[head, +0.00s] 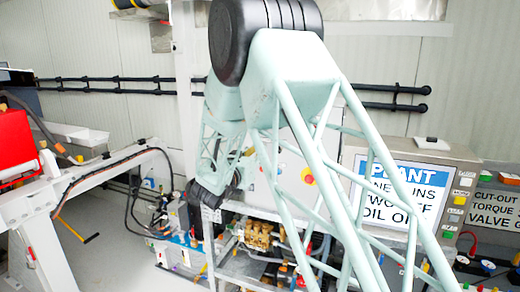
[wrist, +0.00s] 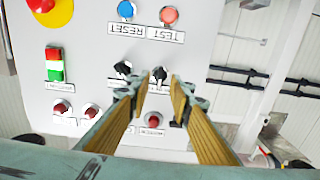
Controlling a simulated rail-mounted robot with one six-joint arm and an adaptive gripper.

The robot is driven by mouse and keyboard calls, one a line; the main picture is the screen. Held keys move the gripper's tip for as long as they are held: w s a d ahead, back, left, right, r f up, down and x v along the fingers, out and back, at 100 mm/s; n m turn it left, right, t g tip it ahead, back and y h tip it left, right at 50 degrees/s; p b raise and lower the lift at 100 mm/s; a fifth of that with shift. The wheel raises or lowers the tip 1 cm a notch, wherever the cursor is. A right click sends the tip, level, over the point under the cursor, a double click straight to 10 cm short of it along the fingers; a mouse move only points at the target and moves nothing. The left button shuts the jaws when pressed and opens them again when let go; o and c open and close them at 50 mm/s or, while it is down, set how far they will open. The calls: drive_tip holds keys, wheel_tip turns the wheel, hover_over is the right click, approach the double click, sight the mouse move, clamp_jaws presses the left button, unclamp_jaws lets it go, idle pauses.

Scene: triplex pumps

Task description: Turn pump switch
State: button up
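In the wrist view, a light grey control panel (wrist: 90,90) appears upside down. Two black rotary switches sit on it, the left one (wrist: 122,68) and the right one (wrist: 159,73). My gripper (wrist: 160,80) is open, its two yellowish fingers reaching toward the panel. The right switch shows in the gap between the fingertips; the left one is just outside the left finger. I cannot tell whether either finger touches a switch. In the head view, the panel (head: 285,183) is partly hidden behind my arm, and the fingers cannot be made out.
The panel also carries a red emergency stop on yellow (wrist: 50,8), a blue button (wrist: 125,9), a red button (wrist: 168,15) and several dark red knobs. Black pipes (wrist: 240,72) run along the wall.

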drive_tip(key=shift+x, duration=1.5)
drive_tip(key=shift+c, duration=0.5)
clamp_jaws()
